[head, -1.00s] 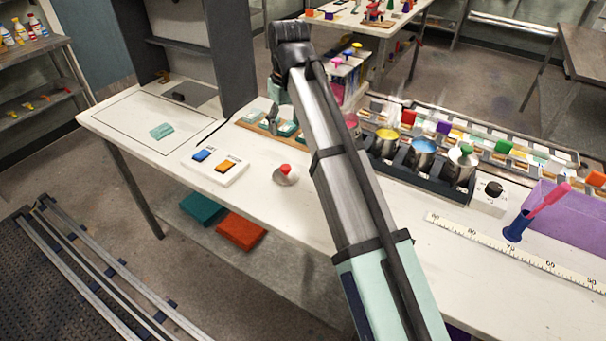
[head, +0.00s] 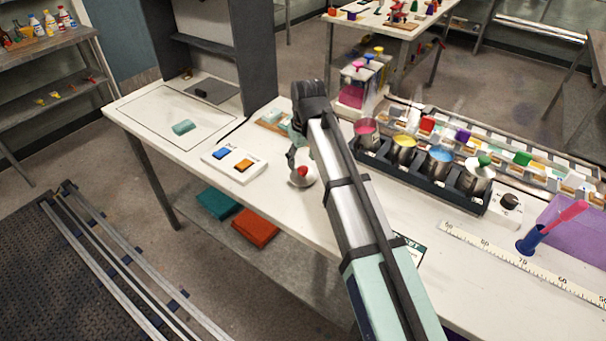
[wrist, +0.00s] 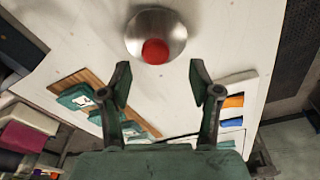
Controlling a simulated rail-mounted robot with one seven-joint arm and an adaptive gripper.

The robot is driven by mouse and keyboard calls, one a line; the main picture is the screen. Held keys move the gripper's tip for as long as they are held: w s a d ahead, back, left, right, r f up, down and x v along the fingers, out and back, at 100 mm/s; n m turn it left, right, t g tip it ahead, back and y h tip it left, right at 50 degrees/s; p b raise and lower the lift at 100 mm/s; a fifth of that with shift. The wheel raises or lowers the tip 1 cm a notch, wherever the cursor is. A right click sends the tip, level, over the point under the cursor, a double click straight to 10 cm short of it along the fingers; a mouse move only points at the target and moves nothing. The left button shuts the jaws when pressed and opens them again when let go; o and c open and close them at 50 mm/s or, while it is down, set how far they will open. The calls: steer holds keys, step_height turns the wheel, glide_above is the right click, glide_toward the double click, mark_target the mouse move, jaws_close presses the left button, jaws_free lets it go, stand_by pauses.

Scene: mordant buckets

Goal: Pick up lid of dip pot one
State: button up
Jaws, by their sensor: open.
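A round silver metal lid with a red knob (head: 302,177) lies knob up on the white table, in front of the rack of pots. It also shows in the wrist view (wrist: 170,22), top centre, just beyond my fingertips. My gripper (wrist: 160,80) is open and empty, its two fingers spread to either side below the red knob. In the head view my gripper (head: 293,156) is partly hidden by my arm and hangs close to the lid's left side. I cannot tell the exact height gap.
A white block with blue and orange pads (head: 236,162) sits left of the lid. A wooden tray (wrist: 85,85) lies near my left finger.

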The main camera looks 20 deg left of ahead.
mark_target(303, 168)
steer(key=shift+w+f+p, duration=0.15)
steer(key=shift+f+p, duration=0.25)
steer(key=shift+f, duration=0.85)
steer(key=shift+w+f+p, duration=0.15)
steer(key=shift+f+p, duration=0.2)
steer(key=shift+f, duration=0.85)
jaws_close()
